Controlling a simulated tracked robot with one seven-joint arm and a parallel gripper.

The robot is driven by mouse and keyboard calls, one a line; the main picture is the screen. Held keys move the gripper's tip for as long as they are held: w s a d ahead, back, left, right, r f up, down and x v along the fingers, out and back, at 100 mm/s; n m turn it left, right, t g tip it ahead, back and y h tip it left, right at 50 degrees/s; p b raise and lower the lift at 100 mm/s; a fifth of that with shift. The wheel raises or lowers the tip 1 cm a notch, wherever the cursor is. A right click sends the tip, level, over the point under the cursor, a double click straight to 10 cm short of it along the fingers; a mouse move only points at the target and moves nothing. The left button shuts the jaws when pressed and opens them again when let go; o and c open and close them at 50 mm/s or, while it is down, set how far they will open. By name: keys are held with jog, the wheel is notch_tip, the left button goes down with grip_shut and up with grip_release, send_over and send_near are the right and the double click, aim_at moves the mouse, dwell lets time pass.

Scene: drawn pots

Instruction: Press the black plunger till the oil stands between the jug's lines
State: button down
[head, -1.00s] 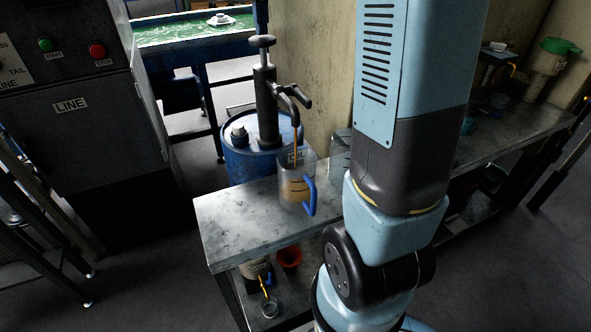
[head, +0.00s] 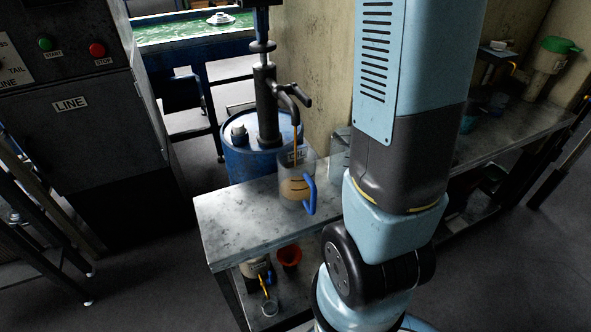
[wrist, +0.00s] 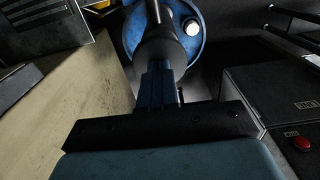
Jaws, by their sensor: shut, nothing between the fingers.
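The black plunger (head: 263,48) stands on top of the dark pump (head: 266,105) on the blue drum. My gripper (head: 262,34) is shut and points down onto the plunger's knob, seemingly touching it. In the wrist view my gripper (wrist: 160,92) lies over the dark round knob (wrist: 161,45), which hides the contact. Amber oil (head: 295,145) runs from the spout (head: 297,97) into the clear jug (head: 309,165) with a blue handle. Oil fills roughly the jug's lower half. Dark lines show near its surface, but I cannot tell its exact level against them.
The jug stands on a grey metal bench (head: 235,215), with a red cup (head: 289,257) on the shelf below. The blue drum (head: 240,165) is behind the bench. A control cabinet (head: 75,115) stands at left, and a beige wall is behind the pump.

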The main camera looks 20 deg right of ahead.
jog(key=shift+f, duration=1.35)
jog(key=shift+r, duration=2.45)
jog(key=shift+f, duration=0.1)
dwell(1.5)
dwell(0.5)
